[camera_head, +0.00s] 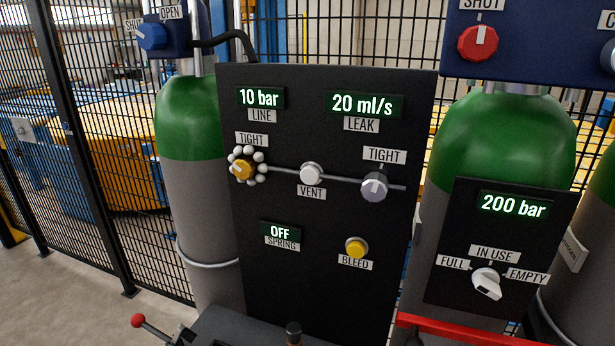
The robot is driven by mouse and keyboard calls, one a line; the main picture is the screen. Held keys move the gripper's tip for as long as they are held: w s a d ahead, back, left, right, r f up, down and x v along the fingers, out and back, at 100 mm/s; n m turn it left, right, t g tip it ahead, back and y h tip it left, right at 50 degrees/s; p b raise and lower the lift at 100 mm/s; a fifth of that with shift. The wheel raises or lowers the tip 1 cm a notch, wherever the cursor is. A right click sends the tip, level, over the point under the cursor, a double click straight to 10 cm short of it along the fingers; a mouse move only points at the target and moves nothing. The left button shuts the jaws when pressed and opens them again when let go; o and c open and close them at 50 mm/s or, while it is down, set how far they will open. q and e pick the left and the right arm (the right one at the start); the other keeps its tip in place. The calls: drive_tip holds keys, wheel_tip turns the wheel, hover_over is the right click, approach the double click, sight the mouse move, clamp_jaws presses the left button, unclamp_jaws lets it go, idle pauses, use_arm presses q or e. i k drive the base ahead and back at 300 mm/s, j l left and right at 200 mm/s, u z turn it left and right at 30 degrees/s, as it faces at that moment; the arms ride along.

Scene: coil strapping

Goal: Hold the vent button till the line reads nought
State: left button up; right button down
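The vent button (311,173) is a round pale knob on the black panel (330,285), with a VENT label under it. It sits on a grey pipe line between an orange knob (242,169) ringed by white beads and a grey knob (375,187), each with a TIGHT label above. The LINE display (261,97) reads 10 bar. The LEAK display (364,105) reads 20 ml/s. Nothing touches the vent button. Neither of my grippers is in view.
A yellow BLEED button (357,247) and the SPRING display (280,232), reading OFF, sit lower on the panel. Green-topped cylinders (190,115) flank it. A right-hand panel (460,270) reads 200 bar. A red-balled lever (138,321) and red bar (455,329) are low in front.

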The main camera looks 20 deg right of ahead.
sight(309, 174)
drive_tip(key=k+l+u, duration=0.25)
drive_tip(key=k, duration=0.25)
drive_tip(key=k+u, duration=0.2)
drive_tip(key=k, duration=0.35)
